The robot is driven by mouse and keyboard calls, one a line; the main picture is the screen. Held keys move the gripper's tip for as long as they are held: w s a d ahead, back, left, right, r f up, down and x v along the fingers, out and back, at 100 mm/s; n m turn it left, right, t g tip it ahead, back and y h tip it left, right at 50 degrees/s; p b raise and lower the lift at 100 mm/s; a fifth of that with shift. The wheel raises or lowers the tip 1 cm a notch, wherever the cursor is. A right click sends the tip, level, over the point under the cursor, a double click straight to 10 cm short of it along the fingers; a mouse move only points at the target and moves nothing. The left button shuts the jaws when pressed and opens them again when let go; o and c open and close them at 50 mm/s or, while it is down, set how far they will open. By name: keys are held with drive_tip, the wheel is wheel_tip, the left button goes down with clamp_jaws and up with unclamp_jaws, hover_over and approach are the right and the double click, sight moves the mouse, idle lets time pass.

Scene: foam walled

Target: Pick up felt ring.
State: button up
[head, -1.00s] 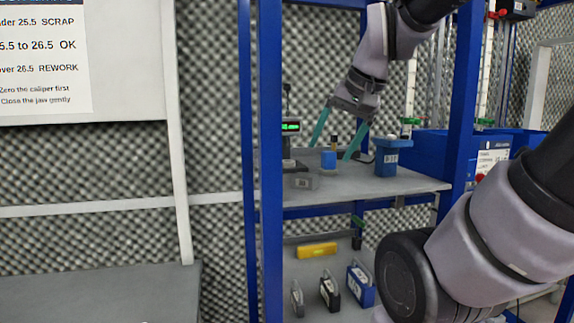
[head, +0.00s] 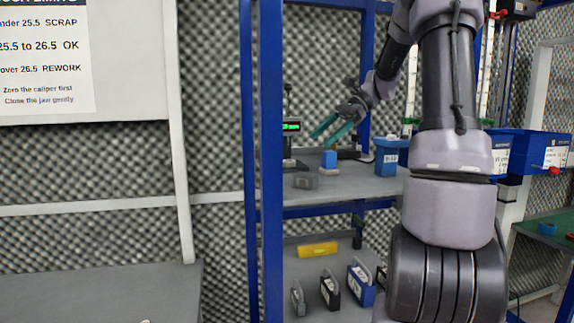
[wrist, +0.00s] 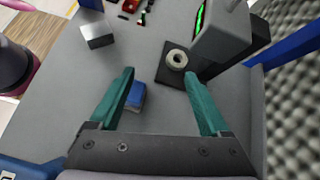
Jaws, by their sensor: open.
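The felt ring (wrist: 177,58) is a pale ring lying flat on a dark square plate (wrist: 172,75) beside the grey stand with the green display, in the wrist view. I cannot make out the ring in the head view. My gripper (wrist: 159,76) is open and empty, with teal fingers spread apart. In the wrist picture the ring appears beyond the fingertips, nearer the right one. In the head view my gripper (head: 325,133) hangs tilted above the shelf, pointing left and down toward the display (head: 291,127).
A blue block (wrist: 137,97) stands by the left finger in the wrist view. A metal-grey block (wrist: 97,34) and small dark and red parts (wrist: 137,10) lie farther off. A blue bin (head: 387,158) and blue rack posts (head: 270,200) flank the shelf.

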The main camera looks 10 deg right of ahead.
drive_tip(key=w+d+y, duration=0.1)
drive_tip(key=w+d, duration=0.1)
drive_tip(key=w+d+f+m+y, duration=0.1)
drive_tip(key=d, duration=0.1)
drive_tip(key=shift+w+f, duration=0.15)
drive_tip(key=shift+w, duration=0.25)
drive_tip(key=shift+w+a+f+m+y, duration=0.4)
drive_tip(key=shift+a+f+m+y, duration=0.2)
drive_tip(key=shift+a+f, duration=0.1)
approach(285, 163)
drive_tip(key=shift+w+f, duration=0.3)
drive_tip(key=shift+w, duration=0.65)
drive_tip(key=shift+s+x, duration=0.15)
drive_tip(key=shift+x, duration=1.35)
drive_tip(key=shift+s+x, duration=0.2)
drive_tip(key=shift+x, duration=1.25)
clamp_jaws()
